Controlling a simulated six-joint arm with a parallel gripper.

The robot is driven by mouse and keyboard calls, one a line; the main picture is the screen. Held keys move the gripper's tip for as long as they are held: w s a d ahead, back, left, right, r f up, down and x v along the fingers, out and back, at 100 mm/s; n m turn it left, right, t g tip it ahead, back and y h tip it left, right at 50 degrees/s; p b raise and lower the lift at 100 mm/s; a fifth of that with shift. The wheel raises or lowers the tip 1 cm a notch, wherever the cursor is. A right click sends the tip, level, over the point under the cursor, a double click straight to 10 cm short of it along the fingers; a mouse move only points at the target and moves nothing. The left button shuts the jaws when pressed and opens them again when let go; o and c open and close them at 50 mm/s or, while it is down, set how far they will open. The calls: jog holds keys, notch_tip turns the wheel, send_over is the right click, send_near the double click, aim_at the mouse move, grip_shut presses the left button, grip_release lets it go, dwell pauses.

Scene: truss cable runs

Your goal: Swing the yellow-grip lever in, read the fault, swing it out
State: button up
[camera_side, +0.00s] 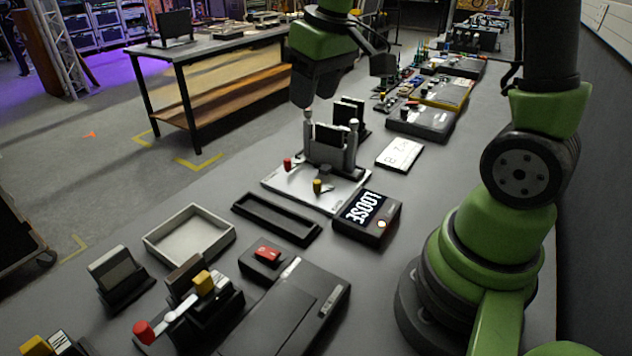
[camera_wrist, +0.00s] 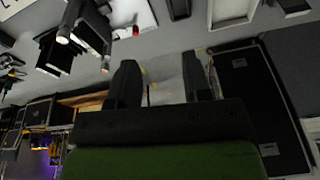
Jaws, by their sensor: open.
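The yellow-grip lever (camera_side: 318,187) lies low at the front of a silver base plate (camera_side: 336,193) in the side view. A red-grip lever (camera_side: 287,163) is on the plate's left; a red grip (camera_wrist: 136,30) also shows in the wrist view. Dark upright blocks and grey posts (camera_side: 352,140) stand on the plate. My gripper (camera_side: 308,98) is above and behind the fixture, clear of the levers. In the wrist view my gripper (camera_wrist: 160,82) has its fingers apart with nothing between them. I cannot make out the yellow grip there.
A black tray (camera_side: 276,218) and a pale tray (camera_side: 190,235) lie in front of the fixture. Another device with a red knob (camera_side: 143,332) and yellow block (camera_side: 204,283) stands at front left. A white card (camera_side: 400,153) and more equipment lie behind.

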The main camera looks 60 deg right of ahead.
aim_at(317, 181)
jog(key=w+d+f+g, duration=0.1)
jog(key=d+f, duration=0.1)
jog(key=f, duration=0.2)
jog(key=w+d+f+n+g, duration=0.1)
jog(key=d+f, duration=0.1)
jog(key=f, duration=0.2)
jog(key=w+d+f+n+g, duration=0.1)
jog(key=d+f, duration=0.1)
jog(key=f, duration=0.3)
jog(key=shift+w+d, duration=0.4)
notch_tip(317, 181, down, 10)
jog(key=shift+r, duration=0.1)
